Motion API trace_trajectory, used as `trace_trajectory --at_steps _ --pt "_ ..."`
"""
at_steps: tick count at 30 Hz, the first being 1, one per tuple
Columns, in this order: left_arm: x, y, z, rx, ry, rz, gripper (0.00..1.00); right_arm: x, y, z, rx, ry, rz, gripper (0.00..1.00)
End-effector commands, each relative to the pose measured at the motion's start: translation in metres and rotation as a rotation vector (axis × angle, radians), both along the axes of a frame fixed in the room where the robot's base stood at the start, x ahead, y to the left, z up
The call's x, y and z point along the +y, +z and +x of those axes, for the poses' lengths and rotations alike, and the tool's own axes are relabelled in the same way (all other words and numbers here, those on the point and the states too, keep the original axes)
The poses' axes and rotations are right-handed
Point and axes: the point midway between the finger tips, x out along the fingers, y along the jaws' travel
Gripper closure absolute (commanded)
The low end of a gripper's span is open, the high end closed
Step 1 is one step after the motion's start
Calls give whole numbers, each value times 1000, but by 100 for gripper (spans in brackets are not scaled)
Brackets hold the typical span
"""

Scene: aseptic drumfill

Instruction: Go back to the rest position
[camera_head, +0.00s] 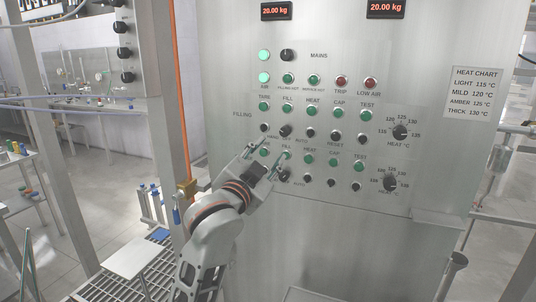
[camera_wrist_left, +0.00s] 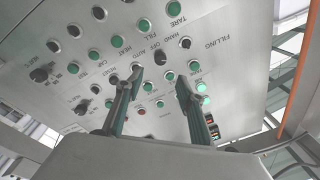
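My left gripper (camera_head: 266,163) is in front of the lower left part of the steel control panel (camera_head: 330,225), near the lower rows of knobs and green buttons. In the left wrist view its two fingers (camera_wrist_left: 158,88) are spread apart with nothing between them, and the panel's knobs and buttons lie beyond. I cannot tell whether the fingertips touch the panel. The left arm reaches up from the bottom of the head view. My right gripper is not in view.
Two red displays read 20.00 kg, one of them at top left (camera_head: 276,11). A heat chart (camera_head: 474,92) is on the panel's right. An orange-edged post (camera_head: 181,100) stands left of the arm. A grated platform (camera_head: 150,280) and a white plate (camera_head: 130,258) lie low left.

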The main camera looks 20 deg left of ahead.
Motion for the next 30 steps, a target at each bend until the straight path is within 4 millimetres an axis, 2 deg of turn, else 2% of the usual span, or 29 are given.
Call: trace_trajectory --at_steps 11,14,17,20,24,26,27,30 --pt "0 -1 0 1 0 0 62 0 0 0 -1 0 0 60" --pt "3 -14 -2 26 8 4 62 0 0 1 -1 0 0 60" --pt "12 -51 -10 95 29 13 62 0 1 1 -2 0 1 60" --pt "25 -109 -28 206 64 30 62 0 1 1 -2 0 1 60" --pt "49 -194 -70 383 122 59 62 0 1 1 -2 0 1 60" --pt "59 -228 -92 459 148 77 62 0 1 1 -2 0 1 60" --pt "66 -249 -108 510 166 88 62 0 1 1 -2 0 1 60" --pt "82 -298 -152 634 207 117 62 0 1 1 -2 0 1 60"
